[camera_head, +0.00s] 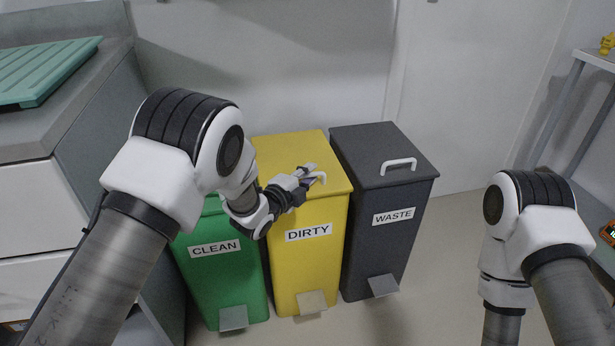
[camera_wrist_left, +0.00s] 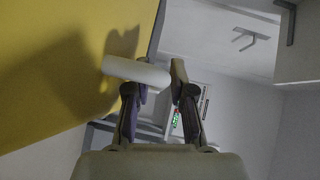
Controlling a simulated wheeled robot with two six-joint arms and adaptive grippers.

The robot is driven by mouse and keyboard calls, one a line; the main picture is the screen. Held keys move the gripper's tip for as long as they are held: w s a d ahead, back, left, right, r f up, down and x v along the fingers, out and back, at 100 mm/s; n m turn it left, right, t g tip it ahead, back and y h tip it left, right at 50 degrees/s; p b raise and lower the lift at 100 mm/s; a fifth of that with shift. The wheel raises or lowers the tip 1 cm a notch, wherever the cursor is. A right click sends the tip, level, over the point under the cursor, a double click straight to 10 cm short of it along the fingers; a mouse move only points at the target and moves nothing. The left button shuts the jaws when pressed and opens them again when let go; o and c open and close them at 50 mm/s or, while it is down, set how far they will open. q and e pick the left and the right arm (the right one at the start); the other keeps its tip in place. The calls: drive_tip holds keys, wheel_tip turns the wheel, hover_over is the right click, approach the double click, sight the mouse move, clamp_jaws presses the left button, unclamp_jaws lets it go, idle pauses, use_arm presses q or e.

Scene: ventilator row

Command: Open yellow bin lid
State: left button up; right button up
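The yellow bin (camera_head: 310,250), labelled DIRTY, stands between a green and a dark bin. Its lid (camera_head: 290,143) lies flat and looks closed. A white handle (camera_head: 321,179) sits at the lid's front right, partly hidden by my left gripper (camera_head: 308,172). In the left wrist view, the handle (camera_wrist_left: 135,72) reaches out from the yellow surface and bends between the two fingers of my left gripper (camera_wrist_left: 160,82). The fingers are drawn in close and appear shut on it. My right arm shows at the right, but its gripper is out of view.
The green CLEAN bin (camera_head: 222,280) is left of the yellow bin, partly under my left arm. The dark WASTE bin (camera_head: 385,240) stands close on the right. A counter (camera_head: 65,130) with a teal tray is at the left, and a shelf (camera_head: 598,58) at the far right.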

use_arm(q)
clamp_jaws()
drive_tip(key=shift+r, duration=0.15)
drive_tip(key=w+a+r+n+g+p, duration=0.1)
drive_tip(key=w+r+n+g+p, duration=0.1)
drive_tip(key=r+p, duration=0.5)
drive_tip(key=w+a+r+n+g+p, duration=0.1)
drive_tip(key=w+r+g+p, duration=0.2)
drive_tip(key=p, duration=1.5)
drive_tip(key=shift+w+a+r+n, duration=0.3)
drive_tip(key=shift+w+r, duration=0.8)
drive_tip(key=shift+r, duration=1.35)
drive_tip(key=shift+d, duration=0.1)
unclamp_jaws()
